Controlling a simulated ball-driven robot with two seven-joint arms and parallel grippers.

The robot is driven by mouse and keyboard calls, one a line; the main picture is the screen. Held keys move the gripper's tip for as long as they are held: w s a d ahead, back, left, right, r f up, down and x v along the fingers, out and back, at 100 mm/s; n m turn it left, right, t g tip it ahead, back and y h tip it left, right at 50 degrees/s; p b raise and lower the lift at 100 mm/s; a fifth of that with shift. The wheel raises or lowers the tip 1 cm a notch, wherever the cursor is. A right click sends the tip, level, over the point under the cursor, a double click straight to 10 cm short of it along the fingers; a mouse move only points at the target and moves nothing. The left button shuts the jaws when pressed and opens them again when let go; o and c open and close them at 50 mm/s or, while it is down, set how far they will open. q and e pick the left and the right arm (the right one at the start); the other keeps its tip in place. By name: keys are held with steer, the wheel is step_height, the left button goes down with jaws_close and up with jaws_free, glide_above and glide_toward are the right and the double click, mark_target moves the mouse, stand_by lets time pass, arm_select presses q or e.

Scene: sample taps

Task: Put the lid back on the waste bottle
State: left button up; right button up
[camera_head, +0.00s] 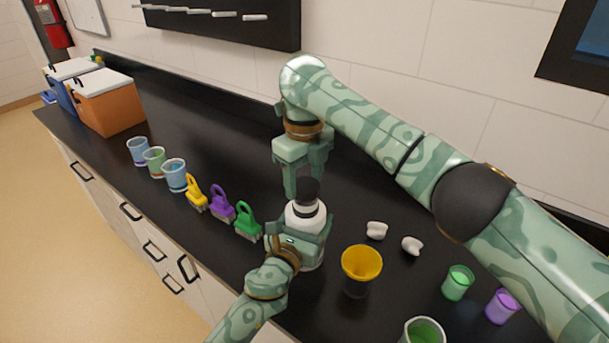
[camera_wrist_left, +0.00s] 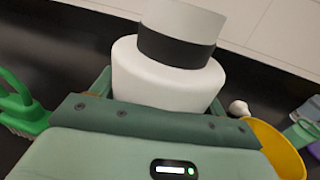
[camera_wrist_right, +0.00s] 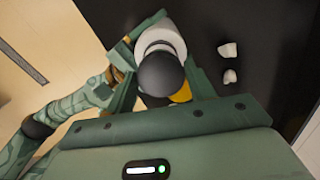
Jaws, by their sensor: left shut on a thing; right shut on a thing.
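The waste bottle (camera_head: 310,222) is white with a black band round its neck, and stands upright on the black bench. My left gripper (camera_head: 298,238) is shut around its body; the bottle fills the left wrist view (camera_wrist_left: 165,80). A dark round lid (camera_head: 307,189) is at the bottle's white top, between the fingers of my right gripper (camera_head: 304,180), which points down from above. In the right wrist view the lid (camera_wrist_right: 160,74) overlaps the bottle (camera_wrist_right: 160,38). I cannot tell whether the lid touches the neck; the left wrist view cuts off the bottle's top.
A yellow funnel-shaped cup (camera_head: 361,263) stands close right of the bottle, with two white lumps (camera_head: 376,231) behind. Green (camera_head: 458,283) and purple (camera_head: 502,306) cups are further right. Brushes (camera_head: 221,206), cups (camera_head: 173,175) and coolers (camera_head: 110,108) line the left. The bench behind the brushes is clear.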

stand_by(0.5)
steer(key=shift+f, duration=0.9)
steer(key=shift+f, duration=0.55)
